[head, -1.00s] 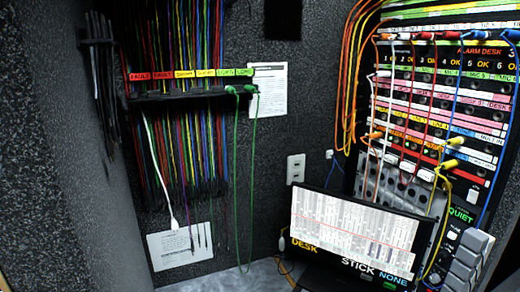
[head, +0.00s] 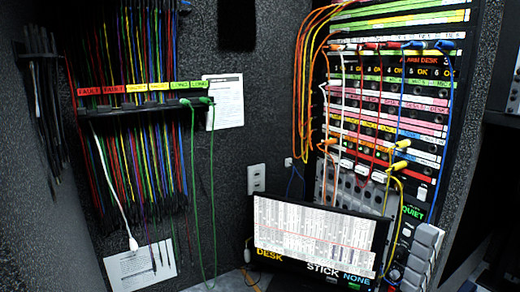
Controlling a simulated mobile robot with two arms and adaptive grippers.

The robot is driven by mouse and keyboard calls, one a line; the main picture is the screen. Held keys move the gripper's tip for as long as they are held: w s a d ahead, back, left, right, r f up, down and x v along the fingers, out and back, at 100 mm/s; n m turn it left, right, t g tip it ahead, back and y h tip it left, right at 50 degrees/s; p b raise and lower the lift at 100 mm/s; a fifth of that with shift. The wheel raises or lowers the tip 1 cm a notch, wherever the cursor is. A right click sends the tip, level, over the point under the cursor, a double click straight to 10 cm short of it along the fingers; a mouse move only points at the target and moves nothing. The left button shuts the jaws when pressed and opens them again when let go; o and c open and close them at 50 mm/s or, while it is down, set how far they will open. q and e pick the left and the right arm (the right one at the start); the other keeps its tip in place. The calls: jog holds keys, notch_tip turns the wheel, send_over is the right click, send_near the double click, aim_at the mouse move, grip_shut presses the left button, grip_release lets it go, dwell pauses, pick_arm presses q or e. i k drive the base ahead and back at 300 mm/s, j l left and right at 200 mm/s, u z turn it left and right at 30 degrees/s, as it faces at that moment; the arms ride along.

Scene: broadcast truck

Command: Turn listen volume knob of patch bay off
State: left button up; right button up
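The patch bay (head: 385,120) stands at the right in the head view, a tall rack panel with coloured label strips and plugged red, white, blue, yellow and orange cords. Below its cords is a grey panel section (head: 335,185) with several round fittings. A small module with a green QUIET label (head: 412,212) and small controls sits at its lower right. I cannot tell which control is the listen volume knob or how it is set. Neither of my grippers is in view.
A tilted screen (head: 315,235) with DESK, STICK and NONE labels stands before the patch bay's lower part. Grey blocks (head: 425,255) sit to its right. Hanging patch cords (head: 135,150) fill the left wall, with a white paper (head: 222,100) beside them.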

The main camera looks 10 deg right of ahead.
aim_at(394, 275)
jog(key=i+l+z, duration=0.15)
jog(key=z, duration=1.1)
